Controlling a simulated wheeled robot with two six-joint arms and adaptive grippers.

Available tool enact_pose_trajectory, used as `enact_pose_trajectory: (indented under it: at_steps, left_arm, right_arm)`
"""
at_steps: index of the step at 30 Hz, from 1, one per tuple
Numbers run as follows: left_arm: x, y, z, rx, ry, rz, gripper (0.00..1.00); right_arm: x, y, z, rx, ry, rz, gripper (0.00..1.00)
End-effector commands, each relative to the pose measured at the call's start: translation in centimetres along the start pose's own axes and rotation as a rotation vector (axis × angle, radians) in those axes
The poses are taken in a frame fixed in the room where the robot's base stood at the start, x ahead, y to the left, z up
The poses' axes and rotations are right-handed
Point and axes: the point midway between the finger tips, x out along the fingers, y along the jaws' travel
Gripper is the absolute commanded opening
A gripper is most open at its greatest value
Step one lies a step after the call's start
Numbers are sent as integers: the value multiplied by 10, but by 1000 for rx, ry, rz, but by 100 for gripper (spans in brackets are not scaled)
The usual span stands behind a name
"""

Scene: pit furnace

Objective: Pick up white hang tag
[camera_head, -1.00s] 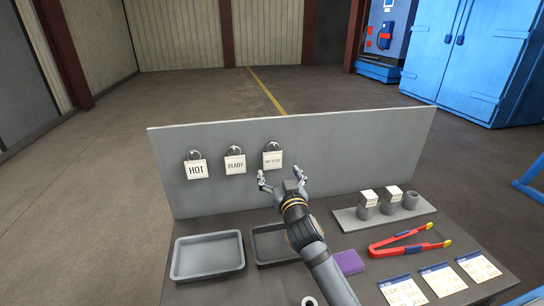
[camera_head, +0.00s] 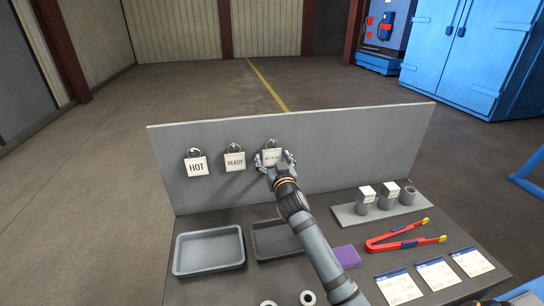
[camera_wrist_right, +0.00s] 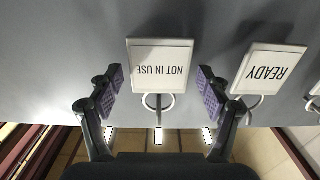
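Three white hang tags hang from rings on the grey upright board: HOT (camera_head: 197,167), READY (camera_head: 235,162) and NOT IN USE (camera_head: 272,157). My right gripper (camera_head: 273,162) is at the NOT IN USE tag. In the right wrist view the NOT IN USE tag (camera_wrist_right: 160,66) and its ring lie between the open fingers (camera_wrist_right: 158,90), with a gap on each side. The READY tag (camera_wrist_right: 268,70) is just outside one finger. My left gripper is not in view.
The grey board (camera_head: 350,150) stands behind a bench with two trays, one light grey (camera_head: 209,273) and one dark (camera_head: 262,257).

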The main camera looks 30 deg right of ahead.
Motion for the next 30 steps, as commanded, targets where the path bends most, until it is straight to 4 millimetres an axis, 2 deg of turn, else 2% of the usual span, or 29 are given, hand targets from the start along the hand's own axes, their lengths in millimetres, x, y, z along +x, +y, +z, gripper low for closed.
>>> enact_pose_trajectory:
  at_steps: [1,7,15,20,23,26,30]
  left_arm:
    - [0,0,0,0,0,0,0]
    - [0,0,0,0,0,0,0]
    - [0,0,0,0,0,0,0]
    - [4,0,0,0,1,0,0]
    - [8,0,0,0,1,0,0]
    - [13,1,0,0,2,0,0]
    - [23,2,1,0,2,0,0]
  right_arm:
    - [0,0,0,0,0,0,65]
    - [0,0,0,0,-1,0,38]
    - [0,0,-1,0,0,0,38]
    - [0,0,-14,1,4,1,38]
    - [-15,0,-12,-1,-1,1,38]
    - [-41,0,-11,-1,-1,0,38]
    - [-89,0,-10,2,-1,-1,38]
